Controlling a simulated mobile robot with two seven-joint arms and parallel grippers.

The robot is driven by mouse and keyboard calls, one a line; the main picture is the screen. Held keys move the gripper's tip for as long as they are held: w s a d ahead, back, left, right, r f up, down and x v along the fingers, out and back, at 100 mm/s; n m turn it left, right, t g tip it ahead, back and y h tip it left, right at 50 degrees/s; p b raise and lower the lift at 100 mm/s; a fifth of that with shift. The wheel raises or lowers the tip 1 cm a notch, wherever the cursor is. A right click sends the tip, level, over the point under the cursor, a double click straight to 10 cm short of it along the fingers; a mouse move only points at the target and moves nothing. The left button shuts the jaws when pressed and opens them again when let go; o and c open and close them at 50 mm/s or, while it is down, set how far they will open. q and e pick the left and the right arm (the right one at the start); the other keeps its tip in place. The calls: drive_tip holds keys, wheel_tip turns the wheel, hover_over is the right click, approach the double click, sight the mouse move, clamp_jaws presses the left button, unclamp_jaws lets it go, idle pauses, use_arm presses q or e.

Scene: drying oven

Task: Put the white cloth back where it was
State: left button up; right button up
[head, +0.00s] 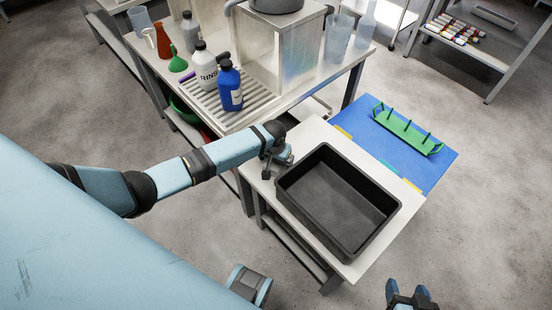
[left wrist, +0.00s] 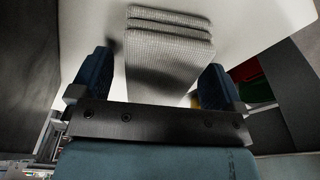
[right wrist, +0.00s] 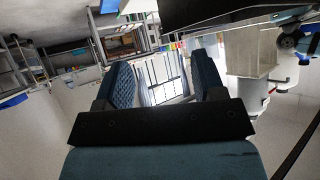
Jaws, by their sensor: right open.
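The white cloth (left wrist: 170,50) shows in the left wrist view as a folded, pale grey-white textured stack on a light tabletop. It lies between and beyond the fingers of my left gripper (head: 277,167), which are spread apart. I cannot tell whether they touch the cloth. In the head view this gripper points down at the left corner of the small white table (head: 310,135), beside the black tray; I cannot make out the cloth there. My right gripper (head: 410,296) is open and empty, low at the bottom right, away from the table.
An empty black tray (head: 338,205) fills much of the small table. A blue mat (head: 400,160) with a green rack (head: 408,130) lies behind it. A bench with a blue bottle (head: 230,88), other bottles and a drain grid (head: 208,100) stands to the left.

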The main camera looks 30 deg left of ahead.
use_arm(q)
wheel_tip(320, 180, up, 12)
drive_tip(key=s+p, duration=0.1)
drive_tip(key=p, duration=0.2)
drive_tip(key=s+d+t+h, duration=0.1)
drive_tip(key=s+d, duration=0.2)
drive_tip(key=s, duration=0.1)
drive_tip(key=s+d+m+t+h, duration=0.1)
drive_tip(key=s+d+t, duration=0.1)
drive_tip(key=s+d, duration=0.2)
drive_tip(key=s+d+m+t+h, duration=0.1)
drive_tip(key=s+d+t, duration=0.1)
drive_tip(key=s+d, duration=0.2)
drive_tip(key=shift+s+r+h, duration=0.1)
drive_tip(key=shift+h, duration=0.2)
drive_tip(key=s+a+m+t, duration=0.1)
drive_tip(key=s+t, duration=0.3)
drive_tip(key=s, duration=0.7)
drive_tip(key=shift+s+a+r, duration=0.2)
drive_tip(key=shift+s+r, duration=0.15)
drive_tip(key=shift+r, duration=0.1)
use_arm(e)
drive_tip(key=shift+s+d+r, duration=0.15)
drive_tip(key=shift+r, duration=0.3)
